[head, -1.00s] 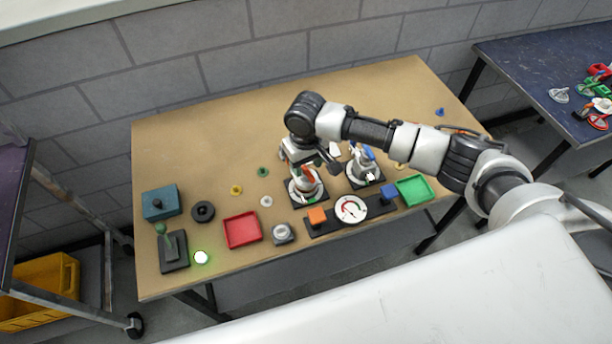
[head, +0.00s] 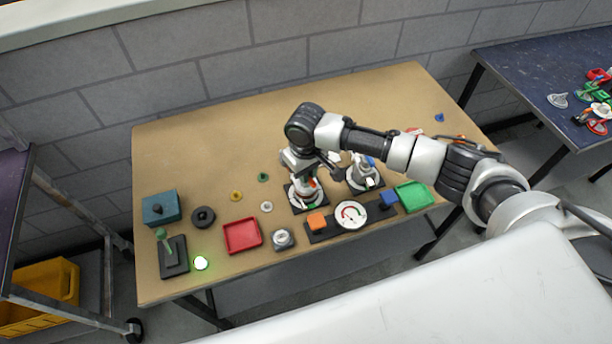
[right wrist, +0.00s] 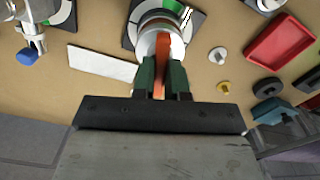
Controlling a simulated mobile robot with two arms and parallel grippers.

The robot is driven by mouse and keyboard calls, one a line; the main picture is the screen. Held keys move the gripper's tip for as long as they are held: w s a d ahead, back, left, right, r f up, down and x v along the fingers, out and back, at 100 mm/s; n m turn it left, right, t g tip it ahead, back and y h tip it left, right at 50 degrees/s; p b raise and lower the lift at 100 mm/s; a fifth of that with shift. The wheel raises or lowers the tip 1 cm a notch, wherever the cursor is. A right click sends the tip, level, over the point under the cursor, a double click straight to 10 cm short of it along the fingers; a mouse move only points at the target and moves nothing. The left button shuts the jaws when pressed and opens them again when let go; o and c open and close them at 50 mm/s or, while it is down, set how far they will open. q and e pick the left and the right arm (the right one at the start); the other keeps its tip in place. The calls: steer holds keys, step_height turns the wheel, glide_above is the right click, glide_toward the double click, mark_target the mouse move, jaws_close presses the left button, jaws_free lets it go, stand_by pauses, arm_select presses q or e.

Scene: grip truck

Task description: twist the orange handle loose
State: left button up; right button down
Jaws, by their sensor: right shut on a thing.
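The orange handle (right wrist: 161,68) stands on a white round body (right wrist: 160,24) on a dark base plate with a green-marked dial. My right gripper (right wrist: 163,76) is shut on the handle, with its green fingers on either side of it. In the head view my right gripper (head: 304,172) comes down from above onto this fixture, and only a bit of orange (head: 313,183) shows beside it. The fingers and wrist hide most of the handle there. My left gripper is not in view.
A similar fixture with a blue handle (head: 371,161) stands close on the right. The table's back left is clear.

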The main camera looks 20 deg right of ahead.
steer(key=n+p, duration=0.1)
steer(key=n, duration=0.3)
steer(key=shift+n, duration=0.4)
steer(key=n+p, duration=0.1)
steer(key=n, duration=0.2)
steer(key=shift+n, duration=0.4)
steer(key=n, duration=0.5)
steer(key=shift+p, duration=0.4)
steer(key=n, duration=0.5)
steer(key=shift+n, duration=0.3)
steer(key=c, duration=1.1)
jaws_free()
step_height(320, 180, up, 8)
steer(key=p, duration=0.7)
steer(key=shift+f, duration=0.2)
